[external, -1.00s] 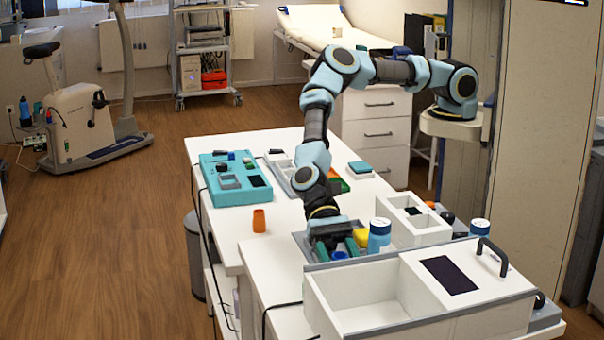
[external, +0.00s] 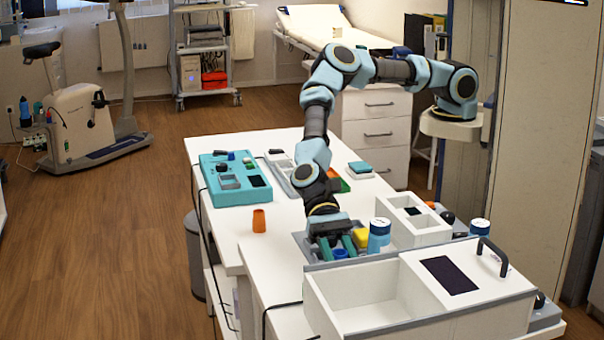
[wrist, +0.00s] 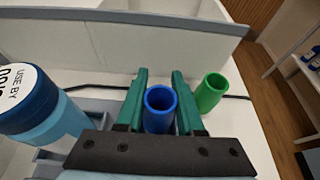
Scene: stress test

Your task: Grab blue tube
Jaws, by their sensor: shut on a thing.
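The blue tube (wrist: 160,108) is upright in the wrist view, with its round open top showing. My gripper (wrist: 160,78) has its green fingers on both sides of the tube and is shut on it. In the external view the gripper (external: 336,245) is over the grey tray (external: 304,242), and the blue tube (external: 340,254) shows low between the fingers. The tube's lower end is hidden, so I cannot tell whether it is clear of the tray.
A green tube (wrist: 210,92) stands close to the right finger in the wrist view. A blue-capped bottle (external: 379,236) is at the other side. A white open box (external: 350,288) stands in front. An orange cup (external: 259,220) is on the table to the left.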

